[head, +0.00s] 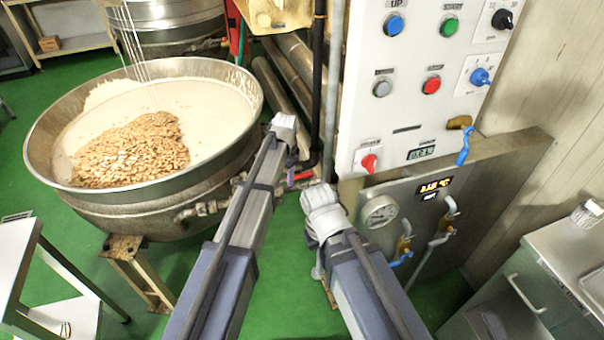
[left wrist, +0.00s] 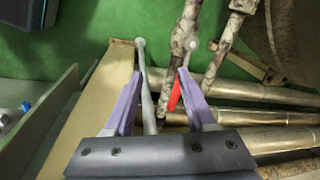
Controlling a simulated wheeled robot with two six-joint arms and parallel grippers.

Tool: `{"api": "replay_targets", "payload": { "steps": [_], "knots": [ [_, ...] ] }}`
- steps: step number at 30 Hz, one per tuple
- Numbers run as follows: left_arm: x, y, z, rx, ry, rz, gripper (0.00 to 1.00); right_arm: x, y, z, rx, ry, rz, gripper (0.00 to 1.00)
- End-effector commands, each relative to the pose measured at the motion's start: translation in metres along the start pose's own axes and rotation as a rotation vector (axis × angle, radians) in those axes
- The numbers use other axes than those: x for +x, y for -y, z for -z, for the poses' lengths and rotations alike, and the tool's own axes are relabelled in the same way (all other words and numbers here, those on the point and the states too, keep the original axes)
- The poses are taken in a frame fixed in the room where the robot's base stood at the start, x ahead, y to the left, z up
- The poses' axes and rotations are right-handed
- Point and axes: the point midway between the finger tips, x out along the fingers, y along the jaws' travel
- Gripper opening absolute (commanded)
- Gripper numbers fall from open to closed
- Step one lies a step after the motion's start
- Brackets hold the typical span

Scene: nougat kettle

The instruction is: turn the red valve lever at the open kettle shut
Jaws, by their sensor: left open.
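The open kettle (head: 150,208) stands at the left in the head view, full of pale nougat mass with a heap of nuts. The red valve lever (head: 301,177) is on the pipework right of the kettle. In the left wrist view the red lever (left wrist: 174,95) shows between my fingers, closer to the right one. My left gripper (left wrist: 158,82) is open, with two purple fingers and nothing held. In the head view the left gripper (head: 292,160) is small and partly hidden by its wrist, close beside the lever. Whether it touches the lever cannot be told. My right gripper is not clearly visible beyond its wrist.
A white control panel (head: 400,128) with buttons and a steel box (head: 385,195) with blue-handled taps stand to the right. Vertical pipes (head: 333,85) rise beside the lever. Several metal pipes (left wrist: 278,118) cross the left wrist view. Green floor lies below.

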Motion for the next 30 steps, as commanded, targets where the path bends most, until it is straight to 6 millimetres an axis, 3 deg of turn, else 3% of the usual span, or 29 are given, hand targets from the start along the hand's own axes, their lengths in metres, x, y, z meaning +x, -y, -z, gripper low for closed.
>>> {"api": "replay_targets", "payload": {
  "steps": [1, 3, 7, 19, 30],
  "knots": [
    [0.004, 0.015, 0.036, 0.084, -0.003, 0.009, 0.56, 0.000, 0.000, 0.000, 0.000, 0.000, 0.000, 0.00],
    [0.006, 0.020, 0.063, 0.186, -0.004, 0.019, 0.56, 0.000, 0.000, 0.000, 0.000, 0.000, 0.000, 0.00],
    [0.007, 0.024, 0.089, 0.294, -0.006, 0.031, 0.56, 0.000, 0.000, 0.000, 0.000, 0.000, 0.000, 0.00],
    [0.015, 0.022, 0.091, 0.318, -0.006, 0.034, 0.56, 0.009, 0.001, 0.001, 0.000, 0.000, 0.000, 0.00],
    [0.057, 0.023, 0.092, 0.316, -0.006, 0.033, 0.56, 0.049, 0.005, 0.003, -0.001, 0.000, 0.000, 0.00]
  ]
}}
